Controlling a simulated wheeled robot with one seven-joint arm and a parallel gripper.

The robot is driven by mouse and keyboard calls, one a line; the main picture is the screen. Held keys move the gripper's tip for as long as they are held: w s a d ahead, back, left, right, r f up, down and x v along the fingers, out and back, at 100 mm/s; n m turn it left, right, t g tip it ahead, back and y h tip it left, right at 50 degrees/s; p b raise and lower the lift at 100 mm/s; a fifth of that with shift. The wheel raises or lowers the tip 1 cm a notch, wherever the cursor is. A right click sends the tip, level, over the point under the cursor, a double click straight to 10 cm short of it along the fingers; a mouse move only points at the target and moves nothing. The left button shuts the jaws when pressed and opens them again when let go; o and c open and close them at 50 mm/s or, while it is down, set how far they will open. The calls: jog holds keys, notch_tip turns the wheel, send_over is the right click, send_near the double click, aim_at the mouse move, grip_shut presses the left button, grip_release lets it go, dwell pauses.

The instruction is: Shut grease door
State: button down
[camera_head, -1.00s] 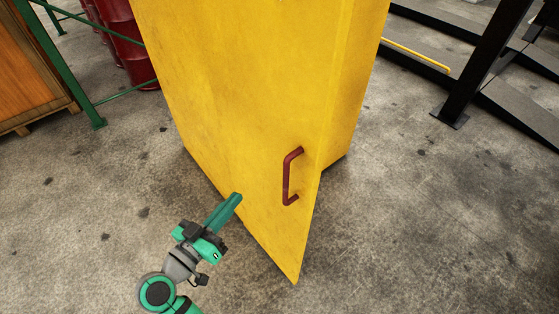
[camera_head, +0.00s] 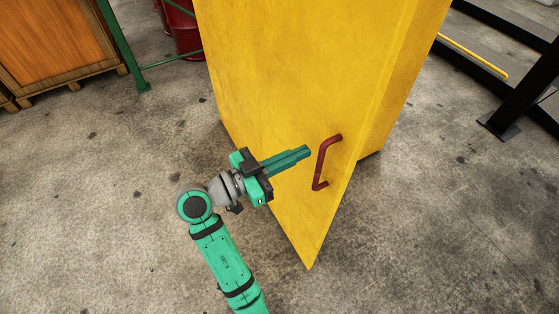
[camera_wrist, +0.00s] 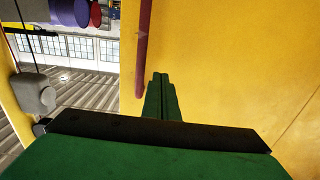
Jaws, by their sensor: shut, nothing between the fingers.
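The yellow grease door (camera_head: 285,90) stands partly open, its lower free corner jutting toward me over the floor. A dark red bar handle (camera_head: 324,162) is fixed upright near the door's right edge. My gripper (camera_head: 308,152) is shut and empty, its green fingers pointing right, just left of the handle in the head view. In the wrist view, the gripper (camera_wrist: 159,78) has its fingertips in front of the yellow door surface (camera_wrist: 240,60), close beside the red handle (camera_wrist: 143,45). I cannot tell whether the fingertips touch the door.
A green rack post (camera_head: 120,45) and red drums (camera_head: 182,28) stand at the back left, near a wooden crate (camera_head: 55,40). A black steel frame (camera_head: 510,110) with a yellow bar (camera_head: 470,55) is at the right. The concrete floor around the door's foot is clear.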

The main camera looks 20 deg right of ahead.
aim_at(316, 146)
jog(key=d, duration=0.5)
jog(key=shift+w+d, duration=0.15)
jog(key=shift+w, duration=0.15)
